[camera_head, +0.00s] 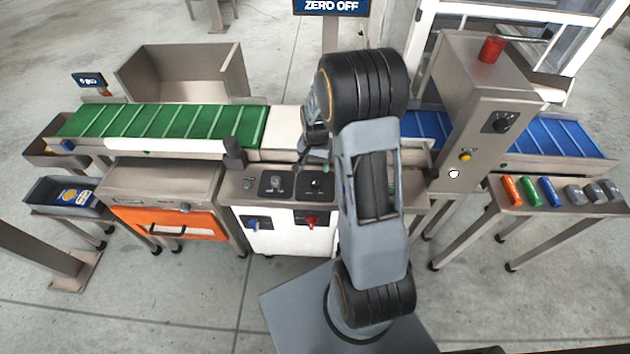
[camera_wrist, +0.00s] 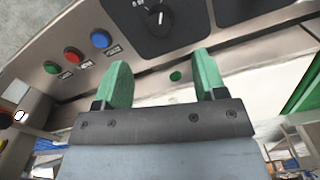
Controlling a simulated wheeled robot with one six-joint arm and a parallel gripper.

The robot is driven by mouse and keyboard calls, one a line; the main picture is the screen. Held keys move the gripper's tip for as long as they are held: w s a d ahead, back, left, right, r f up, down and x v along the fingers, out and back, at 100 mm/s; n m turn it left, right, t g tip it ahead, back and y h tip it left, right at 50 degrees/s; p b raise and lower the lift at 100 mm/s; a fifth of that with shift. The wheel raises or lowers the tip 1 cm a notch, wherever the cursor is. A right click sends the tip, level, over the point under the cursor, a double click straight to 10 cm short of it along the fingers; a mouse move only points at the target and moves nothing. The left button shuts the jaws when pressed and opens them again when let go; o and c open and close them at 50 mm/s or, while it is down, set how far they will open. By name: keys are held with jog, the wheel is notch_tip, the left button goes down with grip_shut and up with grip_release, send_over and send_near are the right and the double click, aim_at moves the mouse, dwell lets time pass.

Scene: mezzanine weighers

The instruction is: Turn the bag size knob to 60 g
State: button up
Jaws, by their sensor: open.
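A dial knob (camera_wrist: 160,18) on a black plate shows in the wrist view, with a white pointer line and small scale marks too small to read. It seems to be the knob on the right-hand black plate (camera_head: 316,184) of the control panel in the head view. I cannot read which knob is labelled bag size. My gripper (camera_wrist: 163,78) has two green fingers, spread apart and empty. They point toward the dial and are apart from it. In the head view my gripper (camera_head: 303,152) is small and partly hidden by my wrist, over the panel's back edge.
A second black plate (camera_head: 277,184) with a knob sits left of the dial. Blue (camera_wrist: 101,38), red (camera_wrist: 73,54) and green (camera_wrist: 52,67) buttons lie beside the dial. A blue handle (camera_head: 253,225) and red handle (camera_head: 310,222) stick out below. A green conveyor (camera_head: 165,122) runs behind.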

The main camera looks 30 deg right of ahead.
aim_at(315, 181)
notch_tip(315, 181, down, 10)
jog(key=shift+r, duration=0.25)
dwell(0.3)
jog(key=c, duration=0.9)
jog(key=shift+n, duration=0.3)
jog(key=n+b, duration=0.2)
jog(key=n, duration=0.3)
jog(key=shift+n, duration=0.3)
jog(key=n+b, duration=0.2)
jog(key=n, duration=0.3)
jog(key=shift+n, duration=0.3)
jog(key=shift+r+n, duration=0.1)
jog(key=shift+n, duration=0.2)
